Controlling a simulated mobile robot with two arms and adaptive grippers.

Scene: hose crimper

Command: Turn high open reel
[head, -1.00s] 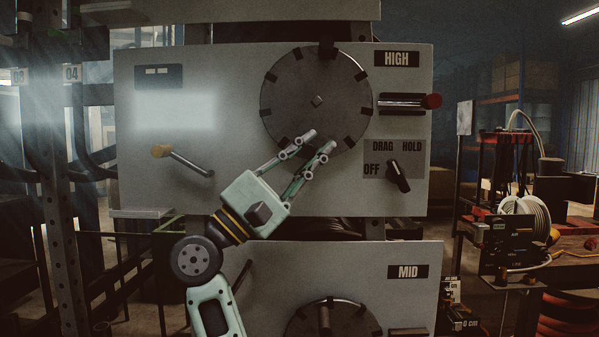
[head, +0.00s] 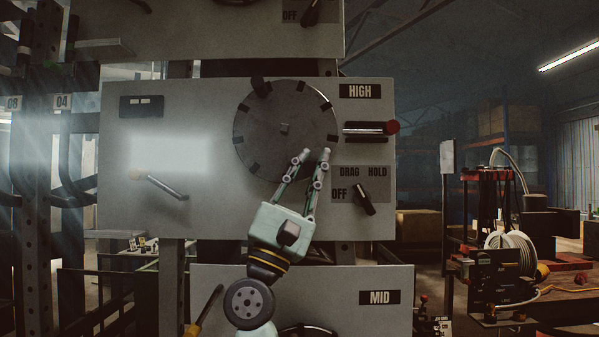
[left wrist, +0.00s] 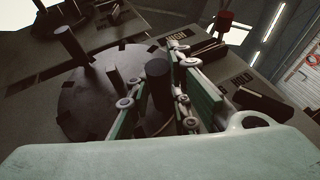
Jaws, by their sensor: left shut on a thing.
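The high reel (head: 262,125) is a round grey disc with dark notches round its rim, on the panel labelled HIGH; it also shows in the left wrist view (left wrist: 82,100). A dark peg (head: 260,87) sticks out at its upper left, and a small square hub (head: 285,128) is at its middle. My left gripper (head: 315,154) is at the reel's lower right. In the left wrist view, a dark upright peg (left wrist: 158,88) stands between its fingers, and they are shut on it. The fingers hide this peg in the head view. My right gripper is not in view.
Right of the reel are a red-tipped lever (head: 370,128) and the DRAG/HOLD/OFF switch (head: 363,197), close to my fingers. A handle (head: 160,184) sticks out at the panel's left. The MID panel (head: 345,285) is below. A cluttered bench (head: 570,280) stands at right.

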